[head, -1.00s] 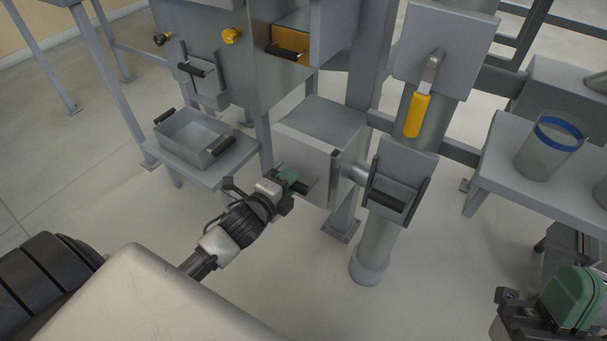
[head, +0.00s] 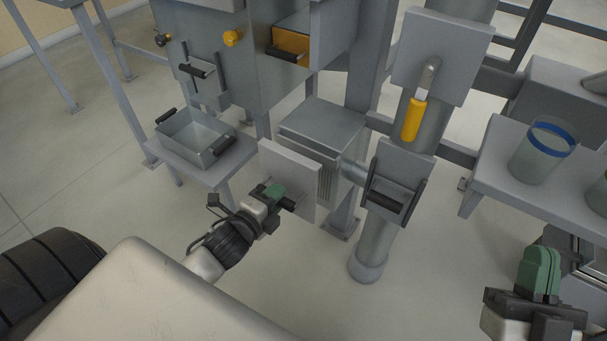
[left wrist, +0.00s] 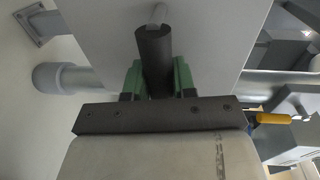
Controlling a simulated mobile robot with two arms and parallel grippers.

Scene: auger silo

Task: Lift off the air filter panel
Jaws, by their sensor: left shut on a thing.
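The air filter panel (head: 291,172) is a flat grey plate held off the front of a grey box (head: 325,122). A gap shows between them, and the box's ribbed front (head: 328,178) is exposed behind the panel's right edge. My left gripper (head: 274,193) is shut on the panel's dark bar handle (head: 288,204). In the left wrist view the green fingers sit on both sides of the handle (left wrist: 154,62), with the panel (left wrist: 215,40) behind it. My right gripper (head: 540,272) is at the lower right, away from the panel; its finger gap is unclear.
A side table (head: 238,158) with an open metal bin (head: 190,142) stands left of the box. A vertical pipe with a handled hatch (head: 396,178) stands close right of it. A shelf (head: 500,172) with a blue-banded clear container (head: 543,150) is further right. Floor in front is clear.

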